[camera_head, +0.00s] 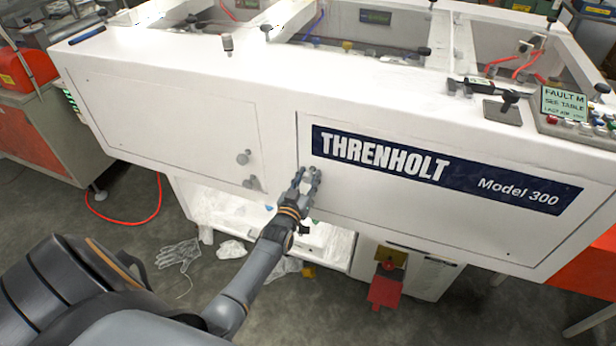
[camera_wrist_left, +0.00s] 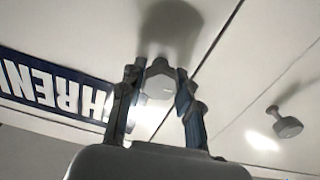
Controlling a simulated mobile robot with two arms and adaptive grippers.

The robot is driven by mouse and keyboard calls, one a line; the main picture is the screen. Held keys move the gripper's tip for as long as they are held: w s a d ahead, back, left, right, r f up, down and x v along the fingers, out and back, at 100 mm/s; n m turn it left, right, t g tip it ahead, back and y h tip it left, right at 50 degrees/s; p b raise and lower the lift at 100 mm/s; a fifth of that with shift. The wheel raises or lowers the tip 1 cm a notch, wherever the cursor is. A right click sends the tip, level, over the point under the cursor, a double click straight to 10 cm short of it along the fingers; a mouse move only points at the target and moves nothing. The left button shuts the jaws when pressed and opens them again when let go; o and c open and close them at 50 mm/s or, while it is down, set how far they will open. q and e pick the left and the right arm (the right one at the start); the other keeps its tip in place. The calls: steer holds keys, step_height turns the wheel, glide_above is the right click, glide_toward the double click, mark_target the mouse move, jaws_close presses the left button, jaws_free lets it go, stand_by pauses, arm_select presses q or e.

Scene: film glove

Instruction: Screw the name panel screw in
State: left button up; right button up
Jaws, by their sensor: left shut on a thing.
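The white machine front carries the dark blue name panel (camera_head: 447,172) reading "THRENHOLT Model 300". My left gripper (camera_head: 308,176) is at the panel's lower left, against the white front. It is shut on a small grey screw head, the name panel screw (camera_wrist_left: 159,84), which shows between the two fingers in the left wrist view. How deep the screw sits is hidden by its head and my fingers. The name panel also shows upside down at the left of the left wrist view (camera_wrist_left: 60,88). My right gripper is not in view.

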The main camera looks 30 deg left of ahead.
arm_select(q)
steer(key=m, duration=0.4)
steer(key=shift+d+f+m, duration=0.1)
steer(key=shift+f+m, duration=0.05)
steer(key=shift+m, duration=0.15)
steer(key=m+b, duration=0.1)
steer(key=m, duration=0.3)
steer(key=shift+f+m, duration=0.1)
steer(key=shift+m, duration=0.2)
steer(key=m+b, duration=0.2)
steer(key=m, duration=0.3)
steer(key=shift+m+b, duration=1.3)
steer(key=shift+m, duration=1.1)
steer(key=o, duration=1.2)
